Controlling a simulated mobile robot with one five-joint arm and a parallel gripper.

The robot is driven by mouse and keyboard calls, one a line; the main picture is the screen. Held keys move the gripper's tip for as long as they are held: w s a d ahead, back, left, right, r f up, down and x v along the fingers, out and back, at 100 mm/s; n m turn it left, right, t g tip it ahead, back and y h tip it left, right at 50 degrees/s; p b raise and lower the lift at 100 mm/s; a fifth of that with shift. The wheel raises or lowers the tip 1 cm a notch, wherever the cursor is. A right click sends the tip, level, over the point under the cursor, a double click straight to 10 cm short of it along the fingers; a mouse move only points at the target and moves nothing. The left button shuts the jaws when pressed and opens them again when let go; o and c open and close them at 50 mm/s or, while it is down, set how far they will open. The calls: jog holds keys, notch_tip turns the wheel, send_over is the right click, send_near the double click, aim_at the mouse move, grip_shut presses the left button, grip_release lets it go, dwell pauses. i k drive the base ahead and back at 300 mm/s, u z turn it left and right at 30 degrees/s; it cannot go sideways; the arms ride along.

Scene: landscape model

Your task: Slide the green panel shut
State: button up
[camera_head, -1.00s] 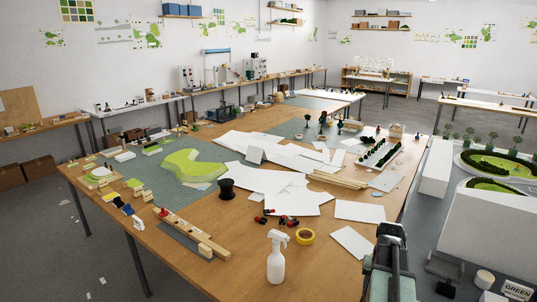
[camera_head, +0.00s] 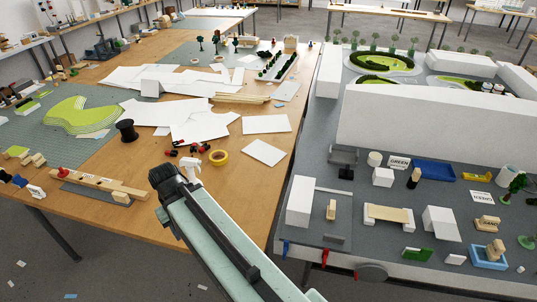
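A small green piece (camera_head: 418,254) with a white edge lies near the front edge of the grey model board at the right. I cannot tell whether it is the green panel or whether it slides. A white sign reading GREEN (camera_head: 399,162) stands further back on the board, beside a blue tray. My arm reaches in from the bottom centre, and its dark end, my gripper (camera_head: 166,177), is over the wooden table's front edge, well left of the board. Its fingers are not clear, and I see nothing held in it.
White blocks, a blue tray (camera_head: 434,172) and small wooden pieces crowd the board (camera_head: 300,255). A tall white block (camera_head: 425,122) stands behind them.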

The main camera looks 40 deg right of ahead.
aim_at(424, 254)
jog(key=z, duration=2.55)
jog(key=k, duration=1.35)
jog(key=u, duration=1.15)
jog(key=i, duration=1.55)
jog(key=z, duration=0.4)
